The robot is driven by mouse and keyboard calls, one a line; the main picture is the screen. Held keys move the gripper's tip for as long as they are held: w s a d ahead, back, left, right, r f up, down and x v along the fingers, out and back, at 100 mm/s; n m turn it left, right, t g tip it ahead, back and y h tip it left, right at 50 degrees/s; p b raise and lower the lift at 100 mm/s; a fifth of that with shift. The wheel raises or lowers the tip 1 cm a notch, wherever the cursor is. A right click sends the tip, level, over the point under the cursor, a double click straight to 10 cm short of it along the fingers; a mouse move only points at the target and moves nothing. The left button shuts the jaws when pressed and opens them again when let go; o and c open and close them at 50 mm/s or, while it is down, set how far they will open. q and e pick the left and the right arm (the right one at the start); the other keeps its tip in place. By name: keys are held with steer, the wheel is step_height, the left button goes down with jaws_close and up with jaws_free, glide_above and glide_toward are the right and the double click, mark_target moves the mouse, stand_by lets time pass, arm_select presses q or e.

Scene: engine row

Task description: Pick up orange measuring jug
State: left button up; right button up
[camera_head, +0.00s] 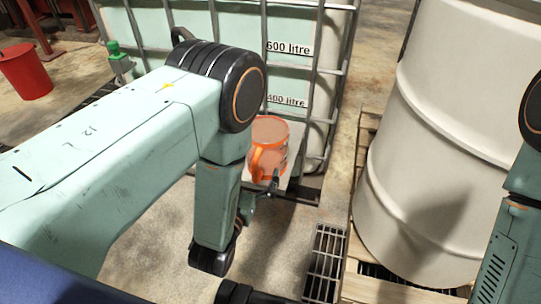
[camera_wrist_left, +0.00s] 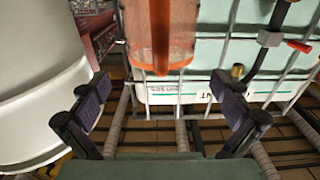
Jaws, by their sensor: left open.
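The orange measuring jug (camera_head: 268,136) stands upright in front of the caged tank, just past my left forearm, with its handle toward me. In the left wrist view the see-through jug (camera_wrist_left: 180,28) fills the top middle, and its orange handle hangs down in front of it. My left gripper (camera_head: 268,187) is near the lower part of the jug, partly hidden behind my forearm. Its two dark padded fingers (camera_wrist_left: 164,102) are wide apart with nothing between them, and the jug lies beyond them. My right arm shows only at the right edge, without its gripper.
The pale caged tank (camera_head: 185,22) stands behind the jug. A large cream drum (camera_head: 445,125) stands on a wooden pallet (camera_head: 365,285) to the right. A red bucket (camera_head: 27,72) is at far left. A hose with a brass fitting (camera_wrist_left: 238,71) shows near the right finger.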

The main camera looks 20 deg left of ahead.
mark_target(259, 149)
arm_select(q)
steer(key=w+b, duration=0.1)
steer(key=w, duration=0.3)
steer(key=w+b, duration=0.1)
steer(key=w, duration=0.1)
steer(key=shift+w+r+b, duration=0.2)
steer(key=shift+r+b, duration=0.1)
steer(key=shift+b, duration=0.05)
steer(key=shift+w, duration=0.45)
steer(key=c, duration=1.5)
steer(key=shift+r, duration=0.1)
